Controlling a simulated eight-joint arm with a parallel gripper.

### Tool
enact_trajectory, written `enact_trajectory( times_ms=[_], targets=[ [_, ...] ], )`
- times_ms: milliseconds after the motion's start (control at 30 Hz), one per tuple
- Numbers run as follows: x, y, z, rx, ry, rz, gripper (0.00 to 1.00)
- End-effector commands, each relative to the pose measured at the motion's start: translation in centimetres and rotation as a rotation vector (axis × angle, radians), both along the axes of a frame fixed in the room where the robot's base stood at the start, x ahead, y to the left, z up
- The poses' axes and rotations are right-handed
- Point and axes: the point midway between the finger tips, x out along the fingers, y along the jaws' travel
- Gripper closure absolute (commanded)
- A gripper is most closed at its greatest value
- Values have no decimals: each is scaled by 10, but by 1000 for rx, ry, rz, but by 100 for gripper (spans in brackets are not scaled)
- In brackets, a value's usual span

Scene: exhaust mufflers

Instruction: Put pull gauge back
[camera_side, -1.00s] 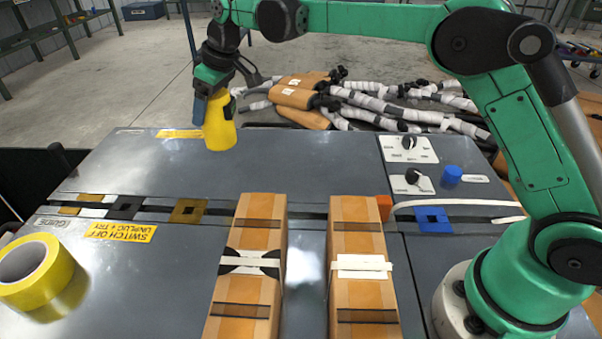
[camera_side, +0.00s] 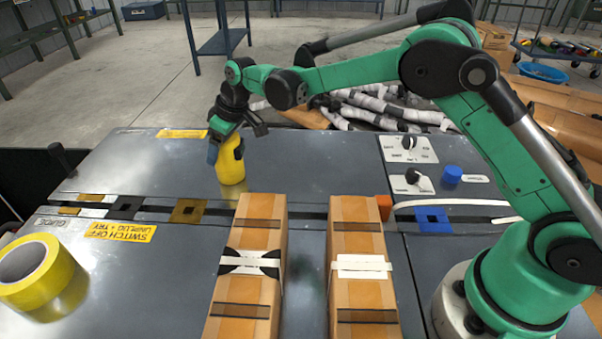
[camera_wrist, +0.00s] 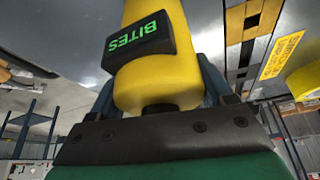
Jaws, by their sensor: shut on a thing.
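My gripper (camera_side: 222,143) is shut on the pull gauge, a yellow tapered body (camera_side: 231,166), above the back left of the grey bench. The gauge is roughly upright, wide end down and close to the bench top; I cannot tell whether it touches. In the wrist view the gauge (camera_wrist: 157,82) sits between my blue-grey fingers and carries a black panel (camera_wrist: 140,43) with green letters reading "BITES". A gold square plate with a dark centre (camera_side: 188,211) lies on the dark slot, in front and left of the gauge.
Two long brown boxes (camera_side: 248,255) (camera_side: 362,262) lie at the bench's front middle. A yellow tape roll (camera_side: 38,272) is at the left. Knobs (camera_side: 411,150), a blue cap (camera_side: 452,174) and a blue plate (camera_side: 433,219) are at the right. Wrapped mufflers (camera_side: 385,108) lie behind.

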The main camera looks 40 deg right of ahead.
Motion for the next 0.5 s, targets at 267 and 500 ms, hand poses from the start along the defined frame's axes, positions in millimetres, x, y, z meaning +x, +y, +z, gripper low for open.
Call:
enact_trajectory(
  times_ms=[267, 500],
  targets=[
    [0, 0, -1, 0, 0, 0, 0],
    [-2, -1, 7, 0, 0, 0, 0]
  ],
)
